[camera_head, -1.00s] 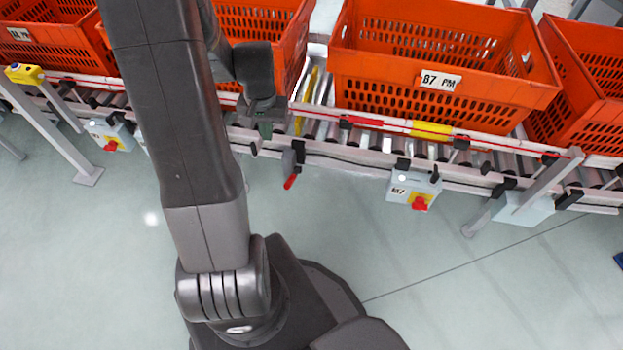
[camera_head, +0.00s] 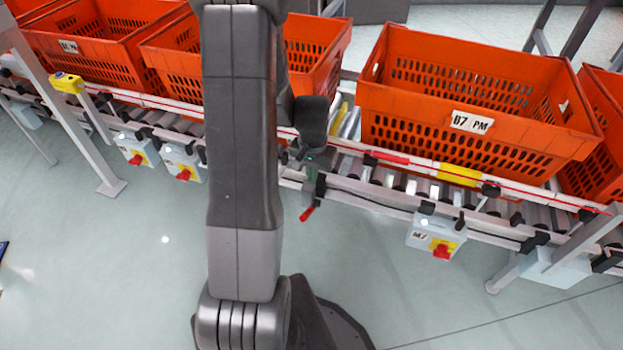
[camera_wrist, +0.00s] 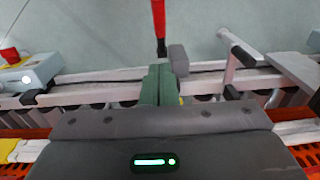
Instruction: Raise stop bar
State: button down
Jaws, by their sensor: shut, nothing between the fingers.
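A lever with a red handle (camera_head: 307,214) hangs at the front edge of the roller conveyor, its handle pointing down and left. A yellow stop bar (camera_head: 341,117) shows in part in the gap between two orange totes, just behind my wrist. My gripper (camera_head: 313,172) is just above the lever, with its fingers shut and empty. In the wrist view the green fingertips (camera_wrist: 158,72) sit close together beside the lever's grey block (camera_wrist: 178,60), and the red handle (camera_wrist: 159,22) extends beyond them. I cannot tell whether they touch the lever.
A grey control box (camera_head: 437,237) with a red knob hangs from the conveyor. The floor in front is clear.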

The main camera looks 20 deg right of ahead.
jog(key=b, duration=0.2)
send_over(308, 210)
jog(key=w+d, duration=0.1)
jog(key=d, duration=0.1)
notch_tip(308, 210, down, 8)
jog(key=shift+w+a+r, duration=0.1)
jog(key=shift+w, duration=0.05)
jog(key=shift+s+a+f+b, duration=0.2)
jog(key=shift+s+a+f, duration=0.1)
jog(key=shift+f, duration=0.2)
jog(key=shift+s+a+f+b, duration=0.2)
jog(key=shift+a+f, duration=0.1)
jog(key=shift+f, duration=0.15)
jog(key=shift+s+a+f, duration=0.25)
jog(key=shift+f, duration=0.15)
jog(key=shift+f, duration=0.15)
